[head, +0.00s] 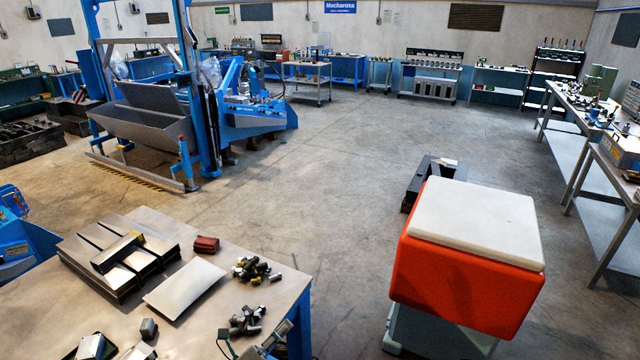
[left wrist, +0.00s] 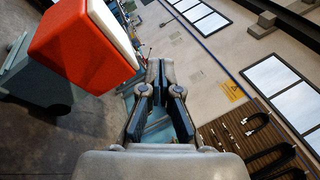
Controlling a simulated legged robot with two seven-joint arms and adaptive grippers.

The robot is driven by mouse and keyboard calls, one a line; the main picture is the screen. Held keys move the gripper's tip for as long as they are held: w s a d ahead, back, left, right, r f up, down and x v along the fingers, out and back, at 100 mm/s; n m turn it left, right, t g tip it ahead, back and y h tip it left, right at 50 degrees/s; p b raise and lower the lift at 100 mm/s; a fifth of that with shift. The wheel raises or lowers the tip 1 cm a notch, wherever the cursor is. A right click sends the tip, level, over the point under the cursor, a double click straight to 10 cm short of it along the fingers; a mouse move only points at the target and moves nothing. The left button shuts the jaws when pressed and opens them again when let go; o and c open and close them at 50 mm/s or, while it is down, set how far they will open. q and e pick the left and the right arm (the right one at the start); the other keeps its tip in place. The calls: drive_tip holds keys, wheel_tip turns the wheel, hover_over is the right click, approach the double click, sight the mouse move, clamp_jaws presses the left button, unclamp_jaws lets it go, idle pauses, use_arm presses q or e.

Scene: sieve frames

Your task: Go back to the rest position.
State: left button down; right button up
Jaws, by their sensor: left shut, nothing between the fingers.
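My left gripper (head: 255,342) shows at the bottom edge of the head view, in front of the workbench's right front corner. In the left wrist view its two dark fingers (left wrist: 160,68) come together at the tips with nothing held between them. The gripper is shut and empty. Most of the left arm is outside the head view. My right gripper is in neither view.
A metal-topped workbench (head: 262,290) carries metal channels (head: 118,255), a flat plate (head: 185,287), a dark red block (head: 206,244) and small dark parts (head: 256,269). An orange box (head: 455,285) with a white top stands right. Open floor lies between them.

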use_arm(q)
drive_tip(key=s+a+f+n+g+y, duration=0.1)
drive_tip(key=s+a+f+n+y, duration=0.6)
drive_tip(key=n, duration=0.5)
drive_tip(key=s+a+f+n+g+y, duration=0.1)
drive_tip(key=s+a+f+n+y, duration=0.1)
drive_tip(key=a+f+n+y, duration=0.55)
drive_tip(key=s+d+f+n+g, duration=0.1)
drive_tip(key=s+f+n+g, duration=0.45)
drive_tip(key=s, duration=0.55)
drive_tip(key=s+d+f+n+g, duration=0.1)
drive_tip(key=s+f+n+g, duration=0.45)
drive_tip(key=s, duration=0.55)
wheel_tip(320, 180, down, 26)
drive_tip(key=d, duration=0.2)
drive_tip(key=s+a+f, duration=0.2)
drive_tip(key=s+f, duration=0.6)
drive_tip(key=s, duration=0.1)
drive_tip(key=s+a+f, duration=0.2)
drive_tip(key=s+f, duration=0.7)
drive_tip(key=s, duration=0.1)
drive_tip(key=shift+f+g, duration=0.2)
drive_tip(key=shift+g, duration=0.2)
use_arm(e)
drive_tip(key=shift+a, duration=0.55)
